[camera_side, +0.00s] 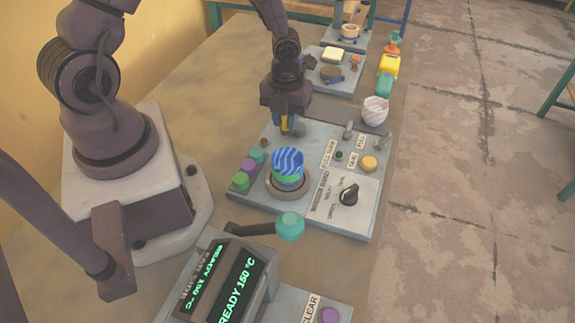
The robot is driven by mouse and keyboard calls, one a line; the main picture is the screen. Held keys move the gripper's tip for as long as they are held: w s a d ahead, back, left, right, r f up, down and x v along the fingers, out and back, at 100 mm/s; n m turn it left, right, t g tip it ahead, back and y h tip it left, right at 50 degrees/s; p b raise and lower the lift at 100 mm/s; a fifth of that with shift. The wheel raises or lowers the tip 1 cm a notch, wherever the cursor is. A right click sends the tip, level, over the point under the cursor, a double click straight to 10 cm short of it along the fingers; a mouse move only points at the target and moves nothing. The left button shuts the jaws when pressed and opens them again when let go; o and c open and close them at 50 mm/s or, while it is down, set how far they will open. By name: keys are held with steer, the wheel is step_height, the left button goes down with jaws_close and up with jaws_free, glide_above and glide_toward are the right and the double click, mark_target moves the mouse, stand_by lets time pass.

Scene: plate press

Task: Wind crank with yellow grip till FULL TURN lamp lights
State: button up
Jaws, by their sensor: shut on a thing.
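My gripper (291,130) points down at the back left edge of the grey control panel (355,222). It is shut on the yellow grip (284,122), which shows only as a small patch between the fingers. The crank's arm is hidden by the gripper. The FULL TURN label (328,153) is on the panel to the right of my gripper. A small dark green lamp (339,156) beside it looks unlit.
A blue wavy-striped dome (288,162) stands on the panel just in front of my gripper. A teal-ended lever (290,226) stands in front.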

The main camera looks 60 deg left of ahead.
steer(key=shift+w+a, duration=0.2)
steer(key=shift+w, duration=0.15)
steer(key=shift+w+a, duration=0.25)
steer(key=shift+a, duration=0.1)
stand_by(0.3)
steer(key=shift+f, duration=0.1)
steer(key=shift+w+a, duration=0.4)
steer(key=shift+w, duration=0.05)
